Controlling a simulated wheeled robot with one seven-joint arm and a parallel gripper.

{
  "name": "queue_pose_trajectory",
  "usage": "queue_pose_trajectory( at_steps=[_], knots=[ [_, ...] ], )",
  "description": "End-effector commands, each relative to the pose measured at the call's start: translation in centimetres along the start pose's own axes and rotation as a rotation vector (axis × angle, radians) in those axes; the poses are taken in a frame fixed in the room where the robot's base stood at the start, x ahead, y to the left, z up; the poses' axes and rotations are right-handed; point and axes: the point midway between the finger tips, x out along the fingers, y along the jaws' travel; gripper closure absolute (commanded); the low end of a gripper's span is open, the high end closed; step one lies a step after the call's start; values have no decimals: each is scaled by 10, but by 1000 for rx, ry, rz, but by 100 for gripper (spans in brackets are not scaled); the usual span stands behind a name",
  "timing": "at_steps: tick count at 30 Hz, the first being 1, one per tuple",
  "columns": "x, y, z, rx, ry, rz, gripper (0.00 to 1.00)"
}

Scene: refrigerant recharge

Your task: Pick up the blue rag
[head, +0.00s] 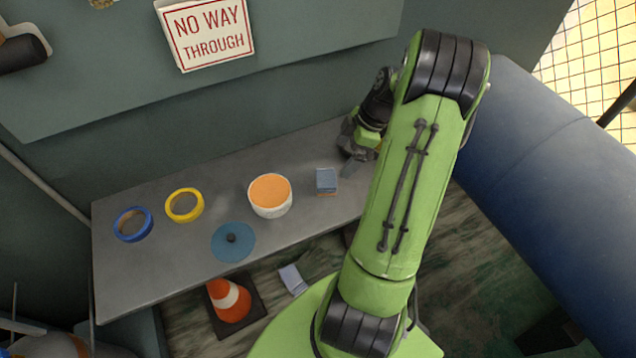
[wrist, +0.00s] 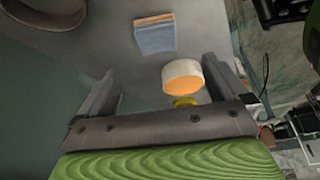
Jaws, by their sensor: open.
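A folded blue rag (head: 326,179) lies on the grey bench, right of the white tub, with an orange layer at its lower edge. It also shows in the wrist view (wrist: 155,38), in the upper middle, beyond my fingertips and apart from them. My gripper (head: 350,158) is over the right end of the bench, right of the rag and partly hidden by my arm. In the wrist view my gripper (wrist: 162,82) has its two fingers spread wide with nothing held between them.
A white tub (head: 270,195) with an orange top stands left of the rag. A blue disc (head: 233,242), yellow ring (head: 184,190) and blue ring (head: 133,212) lie further left. An orange cone (head: 229,300) and a pale cloth-like piece (head: 293,279) are below the bench.

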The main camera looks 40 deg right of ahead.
Motion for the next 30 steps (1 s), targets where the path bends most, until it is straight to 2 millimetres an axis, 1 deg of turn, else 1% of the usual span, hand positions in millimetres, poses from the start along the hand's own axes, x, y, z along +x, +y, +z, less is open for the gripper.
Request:
queue_pose_trajectory(
  at_steps=[1, 3, 6, 14, 19, 21, 26, 29, 30],
  knots=[
    [18, -1, 1, 0, 1, -5, 0],
    [36, -1, 1, 0, 1, -5, 0],
    [56, -1, 1, 0, 0, -5, 0],
    [83, 1, 0, 1, -1, -3, 0],
    [116, 4, 0, 1, -1, -4, 0],
    [122, 4, -1, 1, -1, -2, 0],
    [120, 4, -1, 2, -2, 0, 0],
    [120, 4, -1, 2, -2, 0, 14],
    [120, 4, -1, 2, -2, 0, 20]
  ],
)
